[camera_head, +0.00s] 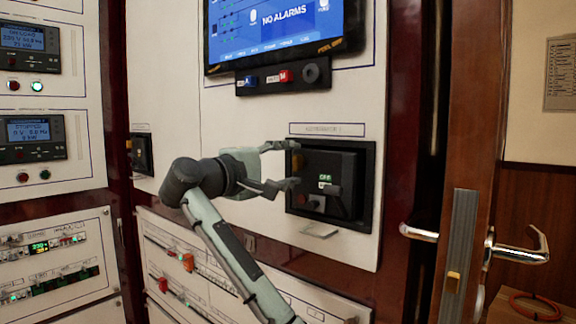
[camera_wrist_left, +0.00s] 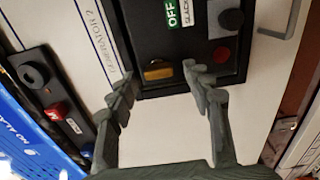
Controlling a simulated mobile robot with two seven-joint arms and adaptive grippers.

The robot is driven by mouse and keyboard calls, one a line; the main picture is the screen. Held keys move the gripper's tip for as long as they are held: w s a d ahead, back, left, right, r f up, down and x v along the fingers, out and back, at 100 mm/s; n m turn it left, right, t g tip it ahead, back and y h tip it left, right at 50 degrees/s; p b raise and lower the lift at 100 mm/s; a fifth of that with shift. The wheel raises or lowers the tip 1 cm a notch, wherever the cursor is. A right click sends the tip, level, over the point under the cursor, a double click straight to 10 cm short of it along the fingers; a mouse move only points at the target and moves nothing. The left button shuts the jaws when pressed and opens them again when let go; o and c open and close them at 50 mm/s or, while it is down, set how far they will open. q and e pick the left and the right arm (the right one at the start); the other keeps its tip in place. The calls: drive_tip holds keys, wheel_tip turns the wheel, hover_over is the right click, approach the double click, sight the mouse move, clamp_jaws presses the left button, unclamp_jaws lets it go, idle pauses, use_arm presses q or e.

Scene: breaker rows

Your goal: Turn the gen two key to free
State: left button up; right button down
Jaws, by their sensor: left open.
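A black breaker unit (camera_head: 350,185) is set in the white panel in the head view, with a green OFF flag (camera_head: 325,177). In the left wrist view the unit shows a yellow bar (camera_wrist_left: 158,72), the OFF flag (camera_wrist_left: 172,12), a red button (camera_wrist_left: 221,54) and a dark round part (camera_wrist_left: 231,20). I cannot tell whether this round part is the key. The label beside the unit in the left wrist view seems to end in 2. My left gripper (camera_head: 284,165) is open and empty in front of the unit's left side; its fingers (camera_wrist_left: 158,85) straddle the yellow bar in the left wrist view.
A grey bracket (camera_head: 320,231) sticks out below the unit. A strip of switches (camera_head: 283,77) hangs under the alarm screen (camera_head: 275,30). More breaker panels (camera_head: 55,255) stand at left. A wooden door (camera_head: 465,150) with a handle (camera_head: 520,253) is at right.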

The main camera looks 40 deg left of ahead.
use_arm(q)
drive_tip(key=shift+s, duration=0.1)
drive_tip(key=s, duration=1.1)
drive_tip(key=shift+s+a, duration=0.4)
drive_tip(key=shift+a, duration=0.05)
